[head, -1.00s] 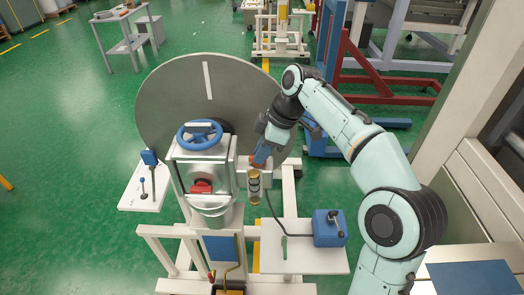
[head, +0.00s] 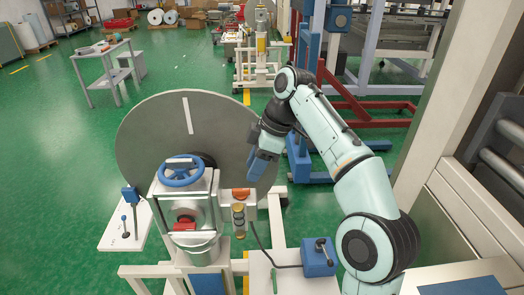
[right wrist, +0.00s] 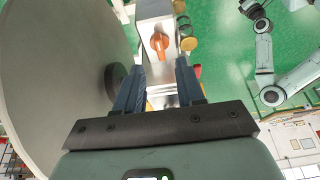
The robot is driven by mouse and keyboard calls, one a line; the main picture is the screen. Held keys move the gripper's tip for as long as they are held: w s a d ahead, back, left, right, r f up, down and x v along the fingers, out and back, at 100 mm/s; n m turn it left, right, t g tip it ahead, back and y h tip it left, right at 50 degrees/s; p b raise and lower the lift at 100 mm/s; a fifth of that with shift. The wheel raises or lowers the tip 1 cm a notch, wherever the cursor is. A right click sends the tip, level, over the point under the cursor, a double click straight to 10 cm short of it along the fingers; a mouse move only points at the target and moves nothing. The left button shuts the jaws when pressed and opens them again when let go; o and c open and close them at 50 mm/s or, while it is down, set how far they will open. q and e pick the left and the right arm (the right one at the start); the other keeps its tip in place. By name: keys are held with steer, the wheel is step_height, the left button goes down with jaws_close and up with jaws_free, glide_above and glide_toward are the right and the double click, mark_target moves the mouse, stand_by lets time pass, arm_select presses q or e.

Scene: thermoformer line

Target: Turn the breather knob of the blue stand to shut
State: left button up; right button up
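The breather knob (head: 240,194) is orange and sits on a pale grey block beside the blue-handwheel stand (head: 183,172). In the right wrist view the orange knob (right wrist: 159,42) faces me, its narrow handle pointing down the picture. My right gripper (head: 258,170) hangs near the block, just above the knob in the head view. In the right wrist view its two blue fingers (right wrist: 160,66) are apart with nothing between them, and the knob is beyond their tips, untouched. A mint arm (right wrist: 264,55), apparently my left, shows there; its gripper is too small to read.
A large grey disc (head: 140,140) stands close behind and left of my right gripper. A brass-topped cylinder (head: 239,218) is just below the knob. A blue box with a lever (head: 318,257) sits on a white shelf (head: 290,283) at the lower right.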

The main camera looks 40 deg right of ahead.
steer(key=shift+v, duration=2.45)
